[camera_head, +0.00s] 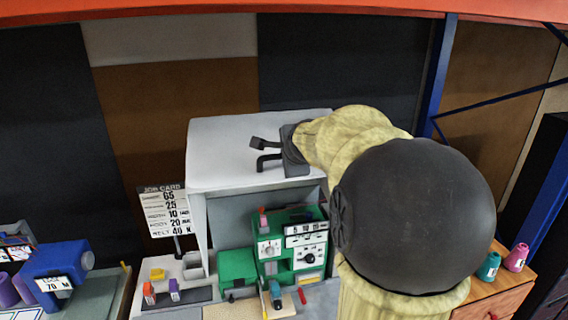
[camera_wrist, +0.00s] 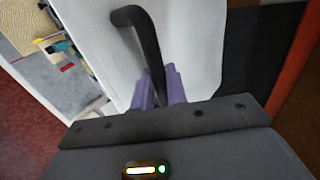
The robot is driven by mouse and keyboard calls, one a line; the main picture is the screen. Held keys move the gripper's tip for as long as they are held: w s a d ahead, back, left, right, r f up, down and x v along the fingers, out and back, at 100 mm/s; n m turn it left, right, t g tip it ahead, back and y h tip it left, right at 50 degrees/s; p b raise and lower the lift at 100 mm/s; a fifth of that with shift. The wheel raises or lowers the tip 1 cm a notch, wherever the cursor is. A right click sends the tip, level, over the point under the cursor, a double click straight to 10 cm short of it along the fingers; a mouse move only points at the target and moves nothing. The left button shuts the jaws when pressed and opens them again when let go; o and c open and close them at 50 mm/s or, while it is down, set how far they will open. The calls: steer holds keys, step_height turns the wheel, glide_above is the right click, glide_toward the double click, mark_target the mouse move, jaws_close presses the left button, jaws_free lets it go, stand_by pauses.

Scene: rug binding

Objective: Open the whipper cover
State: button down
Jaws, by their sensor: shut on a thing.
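The whipper cover (camera_head: 235,150) is a pale grey-white hood standing over the green machine (camera_head: 305,250). Its top panel is broad and its front side shows an open space with the machine visible beneath. A black bent handle (camera_head: 262,144) stands out from the panel; it also shows in the wrist view (camera_wrist: 140,25) against the white cover (camera_wrist: 195,40). My gripper (camera_wrist: 158,88) has purple finger pads, one on each side of the handle bar, and is shut on it. In the head view my wrist hides part of the panel's right side.
A job card board (camera_head: 163,211) stands left of the cover. A blue machine (camera_head: 57,270) is at the far left. A wooden drawer unit (camera_head: 497,290) with teal and pink spools (camera_head: 490,266) is at the right. A blue rack post (camera_head: 436,65) rises behind.

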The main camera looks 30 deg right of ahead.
steer(key=shift+w+r, duration=0.1)
steer(key=c, duration=1.5)
jaws_free()
steer(key=shift+w, duration=0.1)
steer(key=shift+s, duration=0.2)
steer(key=shift+s+r+b, duration=0.15)
steer(key=shift+s+b, duration=0.1)
steer(key=shift+b, duration=0.2)
steer(key=b+v, duration=0.8)
steer(key=v, duration=0.8)
steer(key=shift+s+a+r, duration=0.15)
steer(key=shift+r, duration=0.05)
